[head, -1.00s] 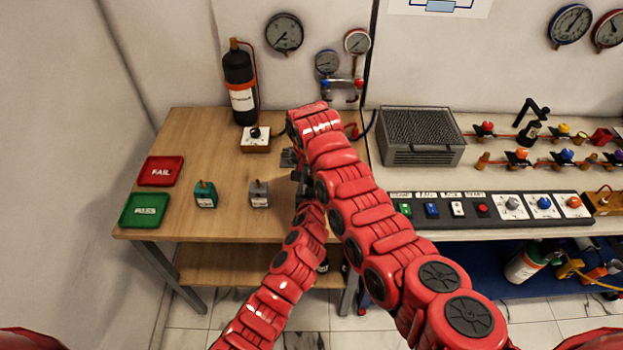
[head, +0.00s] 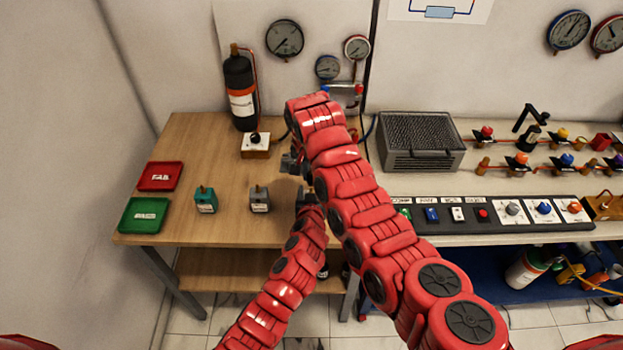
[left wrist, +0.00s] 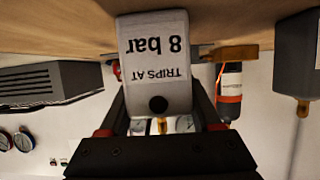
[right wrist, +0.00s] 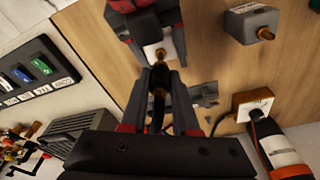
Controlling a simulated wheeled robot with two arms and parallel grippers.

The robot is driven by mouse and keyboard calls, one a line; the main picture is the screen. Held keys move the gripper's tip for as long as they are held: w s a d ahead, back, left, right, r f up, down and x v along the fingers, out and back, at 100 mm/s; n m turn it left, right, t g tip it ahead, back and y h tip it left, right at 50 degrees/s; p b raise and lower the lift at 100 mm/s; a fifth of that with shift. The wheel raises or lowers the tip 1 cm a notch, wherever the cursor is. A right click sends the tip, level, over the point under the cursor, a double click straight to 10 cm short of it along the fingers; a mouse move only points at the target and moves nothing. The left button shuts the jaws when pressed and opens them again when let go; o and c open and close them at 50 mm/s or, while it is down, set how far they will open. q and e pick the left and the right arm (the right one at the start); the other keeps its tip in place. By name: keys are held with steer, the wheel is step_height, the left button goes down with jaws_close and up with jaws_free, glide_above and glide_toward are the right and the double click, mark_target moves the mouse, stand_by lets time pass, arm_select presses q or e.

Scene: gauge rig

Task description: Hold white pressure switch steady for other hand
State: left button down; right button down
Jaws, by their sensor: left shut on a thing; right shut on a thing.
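The white pressure switch (left wrist: 158,62) is in the left wrist view, its label "TRIPS AT 8 bar" upside down there. My left gripper (left wrist: 160,112) is shut on it. The switch also shows in the right wrist view (right wrist: 154,51), its brass fitting facing my right gripper. My right gripper (right wrist: 158,92) is shut on a dark, slim thing, perhaps a hose end, close to that fitting. I cannot tell whether they touch. In the head view my right arm hides the switch; my left gripper (head: 306,196) is just below my right gripper (head: 296,164).
A grey switch (head: 259,199) and a teal switch (head: 205,200) stand on the wooden bench to the left. Red FAIL (head: 160,176) and green PASS (head: 144,215) trays lie further left. A black cylinder (head: 240,92) and white-topped box (head: 256,146) stand behind.

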steer(key=shift+r, duration=0.7)
arm_select(q)
jaws_free()
steer(key=shift+s, duration=0.1)
steer(key=v, duration=1.1)
steer(key=shift+s+r, duration=0.25)
steer(key=shift+s, duration=0.1)
step_height(320, 180, up, 7)
steer(key=p, duration=0.2)
arm_select(e)
steer(key=shift+r, duration=1.05)
arm_select(q)
steer(key=shift+w+f, duration=0.1)
